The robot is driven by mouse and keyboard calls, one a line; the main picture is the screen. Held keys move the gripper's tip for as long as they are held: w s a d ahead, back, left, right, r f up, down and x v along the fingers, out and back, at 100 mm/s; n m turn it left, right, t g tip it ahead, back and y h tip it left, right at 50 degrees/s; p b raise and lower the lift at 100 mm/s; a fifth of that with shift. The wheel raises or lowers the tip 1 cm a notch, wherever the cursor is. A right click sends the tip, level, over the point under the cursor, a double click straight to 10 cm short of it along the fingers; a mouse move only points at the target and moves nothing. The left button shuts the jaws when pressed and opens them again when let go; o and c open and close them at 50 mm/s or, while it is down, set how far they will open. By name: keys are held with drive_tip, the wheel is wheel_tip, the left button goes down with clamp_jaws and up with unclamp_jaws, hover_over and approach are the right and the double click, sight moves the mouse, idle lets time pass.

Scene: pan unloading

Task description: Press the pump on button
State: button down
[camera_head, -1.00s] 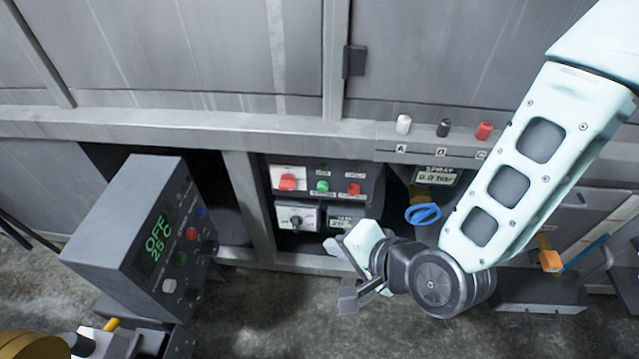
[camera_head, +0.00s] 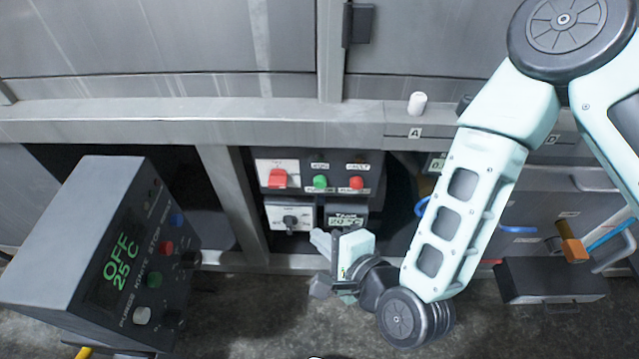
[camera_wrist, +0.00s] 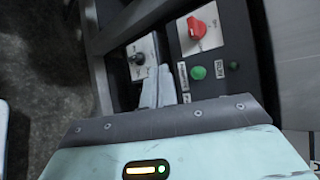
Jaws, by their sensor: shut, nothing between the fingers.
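A green button (camera_head: 320,182), which looks like the pump on button, sits on a dark control panel (camera_head: 337,163) in the recess under the counter. A red button (camera_head: 356,183) is to its right. The labels are too small to read surely. The green button also shows in the wrist view (camera_wrist: 198,73). My gripper (camera_head: 322,242) is in front of and below the panel, apart from the button. Its fingers (camera_wrist: 157,88) are shut with nothing between them, and in the wrist view they lie left of the green button.
A red rotary switch (camera_head: 278,178) is left of the green button. Below are a dark knob on a white plate (camera_head: 290,218) and a tank display (camera_head: 346,219). A grey control box (camera_head: 75,235) reading OFF 25 C stands at left. The recess has metal posts beside it.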

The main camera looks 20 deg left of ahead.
drive_tip(key=w+a, duration=0.2)
drive_tip(key=w, duration=0.6)
drive_tip(key=shift+w, duration=0.15)
drive_tip(key=shift+w, duration=0.1)
idle(1.9)
drive_tip(key=shift+w+a, duration=0.1)
drive_tip(key=shift+w, duration=0.2)
drive_tip(key=shift+w+a, duration=0.1)
drive_tip(key=shift+w, duration=0.4)
idle(0.9)
drive_tip(key=shift+s, duration=0.1)
drive_tip(key=shift+s+d+p, duration=0.2)
drive_tip(key=shift+s+p, duration=0.1)
drive_tip(key=shift+s, duration=0.5)
drive_tip(key=shift+s, duration=0.1)
drive_tip(key=shift+s+d, duration=0.2)
drive_tip(key=shift+s, duration=0.55)
drive_tip(key=shift+s+d, duration=0.2)
drive_tip(key=shift+s, duration=0.6)
drive_tip(key=shift+s+d, duration=0.2)
drive_tip(key=shift+s, duration=0.55)
